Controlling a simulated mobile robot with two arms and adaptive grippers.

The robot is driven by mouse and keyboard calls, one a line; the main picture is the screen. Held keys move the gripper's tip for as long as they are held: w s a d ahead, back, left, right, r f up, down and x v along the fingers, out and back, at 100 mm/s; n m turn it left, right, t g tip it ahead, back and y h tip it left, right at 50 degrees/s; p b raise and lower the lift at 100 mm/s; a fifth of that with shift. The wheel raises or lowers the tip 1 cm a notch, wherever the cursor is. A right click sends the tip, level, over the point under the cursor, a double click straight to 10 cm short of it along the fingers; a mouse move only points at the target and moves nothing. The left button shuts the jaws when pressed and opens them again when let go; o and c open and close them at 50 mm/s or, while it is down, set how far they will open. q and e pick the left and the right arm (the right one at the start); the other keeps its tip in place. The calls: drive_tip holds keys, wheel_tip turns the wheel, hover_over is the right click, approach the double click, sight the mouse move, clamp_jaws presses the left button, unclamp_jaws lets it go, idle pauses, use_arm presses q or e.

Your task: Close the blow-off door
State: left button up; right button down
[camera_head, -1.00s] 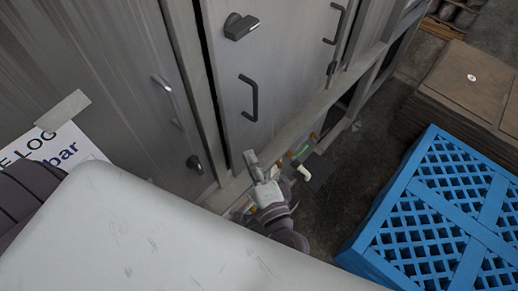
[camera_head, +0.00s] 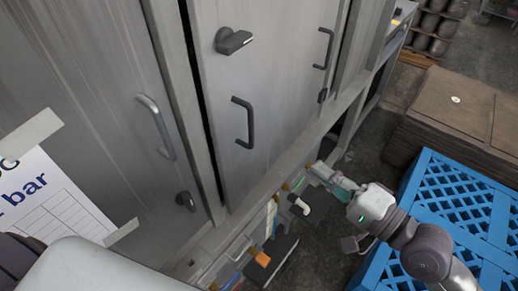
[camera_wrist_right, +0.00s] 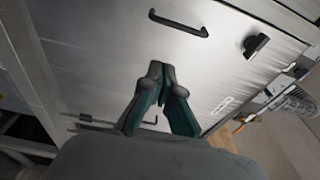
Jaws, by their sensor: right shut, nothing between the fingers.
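A tall grey metal door (camera_head: 275,95) with a black bar handle (camera_head: 243,122) and a black latch knob (camera_head: 233,40) fills the middle of the head view. A dark vertical gap shows along its left edge. A second metal door (camera_head: 85,75) with its own handle (camera_head: 156,127) stands to the left. No label tells which is the blow-off door. My right gripper (camera_head: 322,172) is low, right of the middle door's handle and apart from it. In the wrist view the right gripper's fingers (camera_wrist_right: 158,72) are together and empty, with a metal panel (camera_wrist_right: 105,50) beyond. My left gripper is out of view.
A blue slatted pallet or crate (camera_head: 470,215) stands at right, close to my right arm. Brown stacked boards (camera_head: 460,120) lie behind it. Pipes and fittings (camera_head: 262,258) run below the doors. A paper sign (camera_head: 65,200) is taped at left.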

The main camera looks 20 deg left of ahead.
drive_tip(key=s+a+p+x, duration=0.1)
drive_tip(key=p+x, duration=0.4)
drive_tip(key=x, duration=0.7)
drive_tip(key=shift+s+a+r+p, duration=0.2)
drive_tip(key=shift+s+r+p, duration=0.2)
drive_tip(key=shift+s, duration=0.2)
